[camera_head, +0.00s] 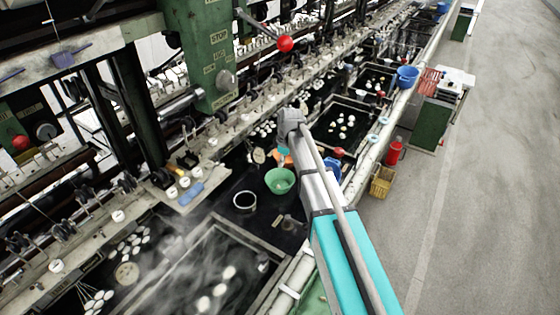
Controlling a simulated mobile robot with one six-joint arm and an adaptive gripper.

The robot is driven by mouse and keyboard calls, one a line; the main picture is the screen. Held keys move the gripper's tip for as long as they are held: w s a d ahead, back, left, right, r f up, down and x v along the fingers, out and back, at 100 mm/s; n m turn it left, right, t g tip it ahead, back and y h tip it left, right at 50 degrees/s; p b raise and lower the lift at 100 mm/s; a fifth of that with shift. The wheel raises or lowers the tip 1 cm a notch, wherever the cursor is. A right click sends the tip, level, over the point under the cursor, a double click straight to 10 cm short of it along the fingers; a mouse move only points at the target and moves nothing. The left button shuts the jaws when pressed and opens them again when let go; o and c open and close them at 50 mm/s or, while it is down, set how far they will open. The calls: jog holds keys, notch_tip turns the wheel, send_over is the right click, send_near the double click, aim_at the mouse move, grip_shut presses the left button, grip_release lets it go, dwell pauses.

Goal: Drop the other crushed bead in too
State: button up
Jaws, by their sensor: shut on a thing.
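A green bowl (280,181) stands among the basins in the middle of the view. My gripper (281,172) is at the end of my arm, pointing down at the bowl, and overlaps it in the picture. I cannot tell whether its tips are inside the bowl or above it. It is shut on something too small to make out. I cannot pick out a crushed bead in this view. An orange thing (287,160) shows partly behind my wrist.
A dark round pot (244,201) stands left of the bowl. A steaming basin (228,270) with white cocoons is in front, another basin (343,122) behind. A blue container (332,168) is close to my arm.

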jog(key=shift+f+b, duration=0.85)
jog(key=shift+f, duration=0.3)
jog(key=o, duration=0.7)
jog(key=shift+s, duration=0.1)
jog(key=shift+r, duration=0.15)
